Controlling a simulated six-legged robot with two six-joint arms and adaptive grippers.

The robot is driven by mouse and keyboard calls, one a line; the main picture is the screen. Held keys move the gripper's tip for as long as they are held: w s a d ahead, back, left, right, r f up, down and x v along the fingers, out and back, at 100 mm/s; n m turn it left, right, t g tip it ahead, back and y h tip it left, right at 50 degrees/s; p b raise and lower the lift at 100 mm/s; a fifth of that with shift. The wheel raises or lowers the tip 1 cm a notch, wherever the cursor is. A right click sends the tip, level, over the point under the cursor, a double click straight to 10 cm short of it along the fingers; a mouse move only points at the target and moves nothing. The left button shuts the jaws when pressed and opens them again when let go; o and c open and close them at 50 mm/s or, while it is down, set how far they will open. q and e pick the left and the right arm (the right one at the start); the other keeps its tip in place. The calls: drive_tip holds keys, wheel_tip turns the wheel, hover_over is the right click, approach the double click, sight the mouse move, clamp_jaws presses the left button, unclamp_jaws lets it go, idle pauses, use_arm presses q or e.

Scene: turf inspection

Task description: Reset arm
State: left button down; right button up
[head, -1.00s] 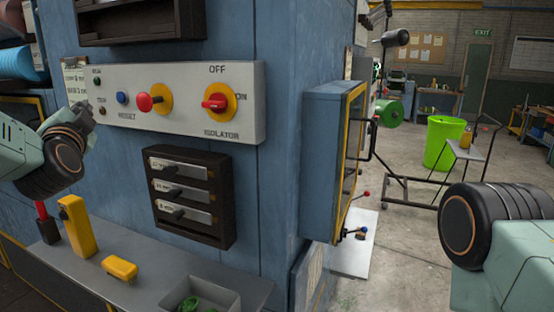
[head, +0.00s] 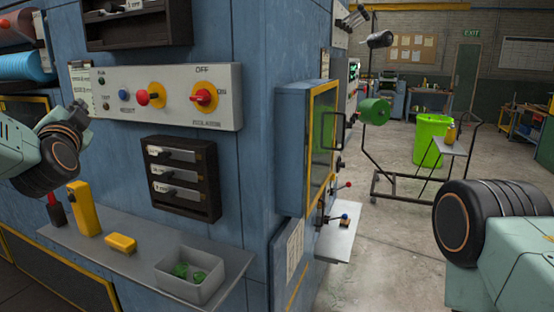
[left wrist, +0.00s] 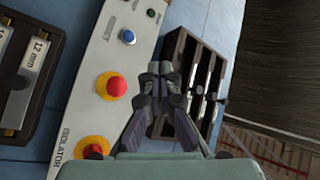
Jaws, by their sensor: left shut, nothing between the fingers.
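My left arm comes in from the left in the head view. Its gripper (head: 80,112) is small and partly hidden there, in front of the left end of the grey control panel (head: 225,112). In the left wrist view the gripper (left wrist: 163,75) has its fingers together with nothing between them. Behind it are the panel (left wrist: 122,65), with a blue button (left wrist: 128,37), a red button (left wrist: 111,87) and the red isolator knob (left wrist: 93,152), and a dark rack (left wrist: 203,60). My right arm shows at the lower right of the head view; its gripper is out of view.
Below the panel, a shelf (head: 135,262) holds a yellow holder (head: 84,208), a yellow block (head: 120,243) and a grey bin (head: 190,284) with green pieces. A dark labelled rack (head: 213,190) hangs above it.

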use_arm(q)
drive_tip(key=d+f+n+g+h+b, duration=0.2)
drive_tip(key=d+f+n+g+h, duration=0.25)
drive_tip(key=f, duration=1.25)
drive_tip(key=s+d+f+n+g+h+b, duration=0.1)
drive_tip(key=s+d+f+g+b, duration=0.2)
drive_tip(key=f, duration=0.7)
drive_tip(key=s+d+f+n+h+b, duration=0.1)
drive_tip(key=s+d+f+b, duration=0.3)
drive_tip(key=f, duration=0.6)
drive_tip(key=s+d+f+n+g+h, duration=0.1)
drive_tip(key=s+d+f+g, duration=0.1)
drive_tip(key=s+f, duration=0.6)
drive_tip(key=s+d+f+g+b, duration=0.2)
drive_tip(key=s+f+g+b, duration=0.2)
drive_tip(key=s+f, duration=1.1)
drive_tip(key=s+d+f+g+b, duration=0.2)
drive_tip(key=s+f+g+b, duration=0.3)
drive_tip(key=s+f, duration=1.1)
drive_tip(key=f+b, duration=0.1)
drive_tip(key=b, duration=0.2)
drive_tip(key=shift+d+f+b, duration=0.2)
drive_tip(key=shift+f+b, duration=0.05)
drive_tip(key=shift+b, duration=0.05)
use_arm(e)
wheel_tip(320, 180, down, 22)
drive_tip(key=shift+w+a+r, duration=0.15)
drive_tip(key=shift+w+a, duration=0.1)
drive_tip(key=shift+w, duration=0.15)
